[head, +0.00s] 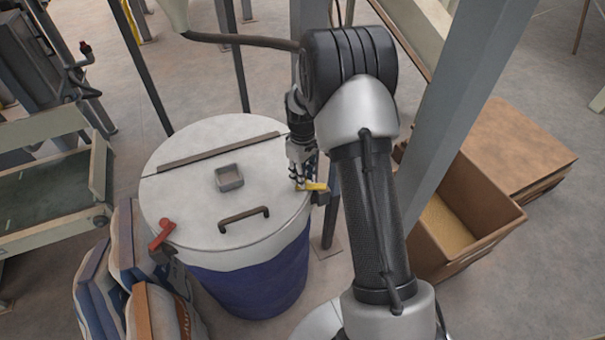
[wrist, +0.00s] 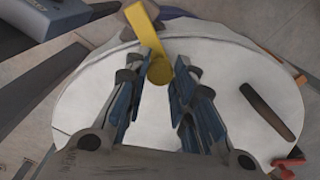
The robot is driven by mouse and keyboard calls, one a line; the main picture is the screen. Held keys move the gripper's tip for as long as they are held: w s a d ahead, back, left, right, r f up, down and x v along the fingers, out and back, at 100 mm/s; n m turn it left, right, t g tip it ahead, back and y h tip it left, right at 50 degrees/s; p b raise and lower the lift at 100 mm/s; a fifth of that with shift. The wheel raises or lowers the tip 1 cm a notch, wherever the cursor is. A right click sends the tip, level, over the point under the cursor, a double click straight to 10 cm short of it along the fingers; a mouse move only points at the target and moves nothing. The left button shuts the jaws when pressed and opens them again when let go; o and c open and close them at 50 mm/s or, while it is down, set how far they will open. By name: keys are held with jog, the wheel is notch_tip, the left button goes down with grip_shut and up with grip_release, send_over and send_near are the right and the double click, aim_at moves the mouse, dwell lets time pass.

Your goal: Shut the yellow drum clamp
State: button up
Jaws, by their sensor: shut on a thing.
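The yellow drum clamp (head: 314,186) is a short lever at the right rim of a blue drum (head: 250,282) with a white lid (head: 195,200). In the head view the lever lies roughly level, reaching from the lid's edge out to a dark bracket (head: 320,198). My gripper (head: 300,180) is at the lever's inner end. In the wrist view the yellow clamp (wrist: 158,70) stands between the two fingers of my gripper (wrist: 162,85), which are shut on its rounded end. A red clamp (head: 162,236) sits on the lid's left front rim; it also shows in the wrist view (wrist: 288,163).
The lid carries a dark handle (head: 244,219), a small square cup (head: 229,177) and a hinge strip (head: 218,152). Filled sacks (head: 150,290) lean at the drum's left front. A grey post (head: 455,110) and an open cardboard box (head: 460,225) stand to the right.

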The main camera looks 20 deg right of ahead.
grip_shut()
jog(key=shift+w+d+m, duration=0.2)
jog(key=shift+w+m, duration=0.15)
jog(key=shift+m, duration=0.35)
jog(key=shift+w+d+m, duration=0.2)
jog(key=shift+w+m, duration=0.1)
jog(key=shift+m, duration=0.4)
jog(key=o, duration=0.8)
grip_release()
